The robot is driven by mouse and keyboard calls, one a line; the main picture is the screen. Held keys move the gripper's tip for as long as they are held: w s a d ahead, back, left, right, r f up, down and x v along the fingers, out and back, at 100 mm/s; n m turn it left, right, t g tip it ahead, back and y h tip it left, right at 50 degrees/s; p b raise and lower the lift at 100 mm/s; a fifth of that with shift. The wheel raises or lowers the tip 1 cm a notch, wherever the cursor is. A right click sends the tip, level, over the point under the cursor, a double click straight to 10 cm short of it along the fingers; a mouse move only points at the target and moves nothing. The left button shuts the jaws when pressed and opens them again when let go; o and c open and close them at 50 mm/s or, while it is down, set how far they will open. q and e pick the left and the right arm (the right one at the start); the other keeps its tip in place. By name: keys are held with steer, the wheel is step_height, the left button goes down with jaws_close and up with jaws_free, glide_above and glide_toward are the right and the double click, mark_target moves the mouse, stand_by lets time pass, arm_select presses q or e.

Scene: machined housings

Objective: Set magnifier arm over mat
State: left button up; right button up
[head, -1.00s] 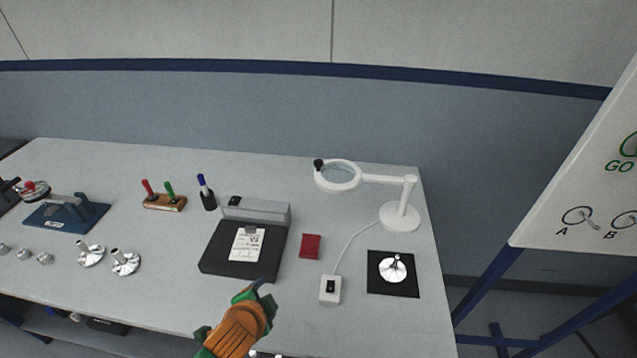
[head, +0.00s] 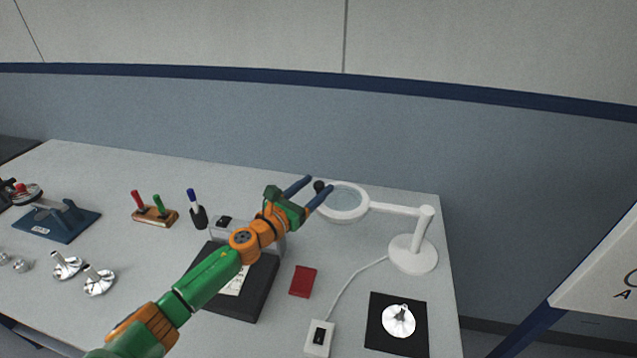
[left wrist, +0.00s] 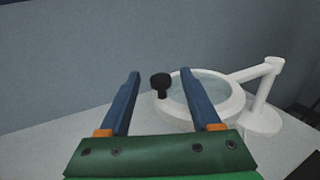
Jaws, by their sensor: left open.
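The white magnifier (head: 343,203) has a round lens ring on a horizontal arm (head: 396,208) that joins a post on a round base (head: 413,254). A black knob (head: 319,186) stands on the left side of the ring. My left gripper (head: 318,187) is open, with its two blue fingers reaching toward the knob. In the left wrist view the knob (left wrist: 160,84) shows between the fingers, and I see no finger touching it. The black mat (head: 376,335) lies at the right front of the table with a silver flanged part (head: 398,320) on it. My right gripper is out of view.
A white switch box (head: 319,338) with a cord and a red block (head: 303,281) lie left of the mat. A black scale-like device (head: 262,290) is partly under my left arm. Marker pens, a blue fixture (head: 60,222) and metal parts are further left.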

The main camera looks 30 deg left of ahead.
arm_select(q)
steer(key=shift+w+d+f, duration=0.1)
steer(key=shift+w+f, duration=0.1)
steer(key=shift+w, duration=0.45)
steer(key=shift+w+d+f, duration=0.1)
steer(key=shift+w+f, duration=0.05)
steer(key=shift+w, duration=0.45)
steer(key=shift+s+r, duration=0.1)
steer(key=shift+s, duration=0.2)
jaws_close()
